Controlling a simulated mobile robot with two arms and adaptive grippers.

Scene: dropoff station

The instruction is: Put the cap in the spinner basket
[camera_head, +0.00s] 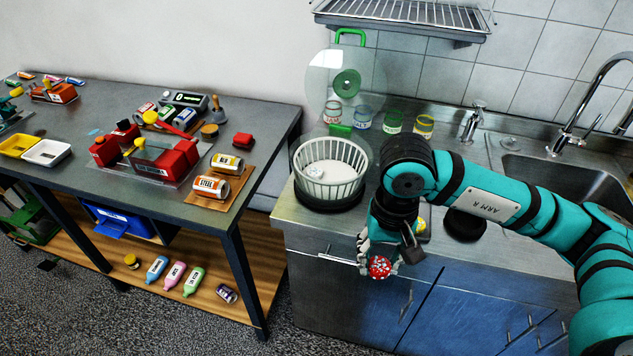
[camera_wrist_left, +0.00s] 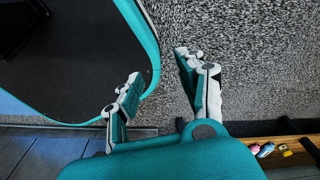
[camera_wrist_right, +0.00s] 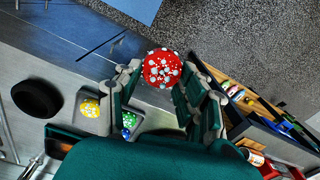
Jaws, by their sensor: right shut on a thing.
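A red cap with pale studs (camera_head: 379,267) is held between the fingers of my right gripper (camera_head: 378,258), in front of the counter's front edge. In the right wrist view the red cap (camera_wrist_right: 162,68) sits at the fingertips, clear of any surface. The white slatted spinner basket (camera_head: 328,190) stands on the counter, up and left of my right gripper. A pale round piece (camera_head: 314,174) shows inside it. A clear lid with a green knob (camera_head: 346,83) stands raised behind the basket. My left gripper (camera_wrist_left: 158,72) is open and empty, above the speckled floor.
Several jars stand behind the basket. A cluttered workbench (camera_head: 265,105) is at left, a sink (camera_head: 560,180) at right.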

